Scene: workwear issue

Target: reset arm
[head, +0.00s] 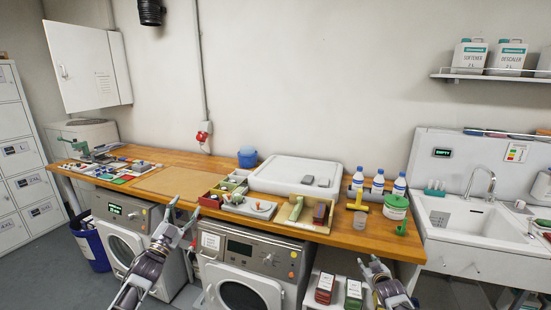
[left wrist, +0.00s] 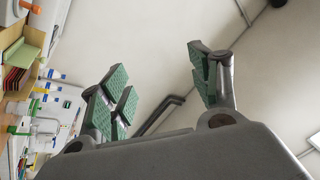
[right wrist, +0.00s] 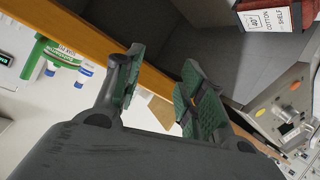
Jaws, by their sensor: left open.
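My left gripper (head: 184,211) is open and empty, raised in front of the counter between the two washing machines. In the left wrist view its green-padded fingers (left wrist: 160,90) stand wide apart with nothing between them. The task names no object.
The wooden counter (head: 150,182) holds trays, a white lid-like box (head: 295,174), bottles and a green-labelled tub (head: 395,207). Washing machines (head: 240,280) stand below. Red (head: 325,288) and green (head: 354,293) boxes sit on the low shelf. A sink (head: 470,222) is at right.

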